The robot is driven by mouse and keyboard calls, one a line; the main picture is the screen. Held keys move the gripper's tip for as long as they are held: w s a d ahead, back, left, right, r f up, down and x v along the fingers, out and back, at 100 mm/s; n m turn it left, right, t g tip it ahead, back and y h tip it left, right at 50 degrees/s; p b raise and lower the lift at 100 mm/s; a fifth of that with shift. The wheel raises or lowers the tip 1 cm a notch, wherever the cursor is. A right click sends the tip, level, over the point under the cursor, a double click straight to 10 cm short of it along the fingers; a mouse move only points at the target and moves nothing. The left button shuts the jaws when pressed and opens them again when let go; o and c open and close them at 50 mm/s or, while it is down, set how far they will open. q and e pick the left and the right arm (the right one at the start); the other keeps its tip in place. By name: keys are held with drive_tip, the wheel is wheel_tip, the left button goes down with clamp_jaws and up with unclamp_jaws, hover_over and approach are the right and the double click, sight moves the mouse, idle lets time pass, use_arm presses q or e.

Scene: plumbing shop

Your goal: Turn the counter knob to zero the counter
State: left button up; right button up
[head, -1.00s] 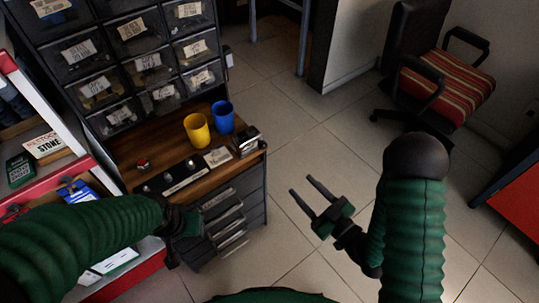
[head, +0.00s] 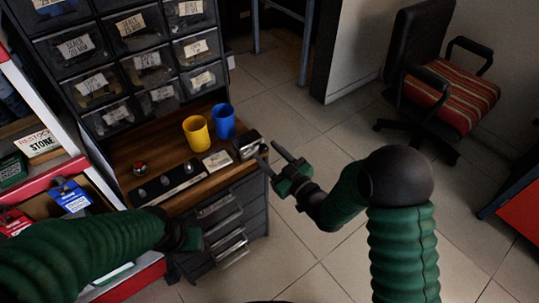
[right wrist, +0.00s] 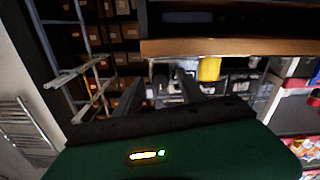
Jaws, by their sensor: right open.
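The counter (head: 249,145), a small metallic device, sits at the right end of the wooden bench top (head: 160,147). Its knob is too small to make out. My right gripper (head: 268,151) is open and empty, with its fingertips close to the right side of the counter. In the head view one finger overlaps the counter's edge, and I cannot tell whether they touch. My left gripper (head: 190,238) hangs low in front of the bench drawers, and its fingers cannot be made out.
A yellow cup (head: 196,132) and a blue cup (head: 223,121) stand left of the counter, near a paper card (head: 217,161). A strip with dark knobs (head: 166,181) and a red button (head: 140,168) lie further left. Drawers (head: 85,88) rise behind. Open floor lies right, before a chair (head: 455,95).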

clamp_jaws()
drive_tip(key=shift+m, duration=0.3)
drive_tip(key=m+p, duration=0.2)
drive_tip(key=m, duration=0.1)
drive_tip(key=shift+r, duration=0.15)
drive_tip(key=m+p, duration=0.3)
drive_tip(key=m, duration=0.3)
drive_tip(key=shift+d+p, duration=0.1)
drive_tip(key=shift+p, duration=0.2)
drive_tip(key=m+p, duration=0.2)
drive_tip(key=m, duration=0.2)
drive_tip(key=shift+m+p, duration=1.05)
drive_tip(key=shift+m, duration=1.05)
drive_tip(key=shift+f, duration=0.2)
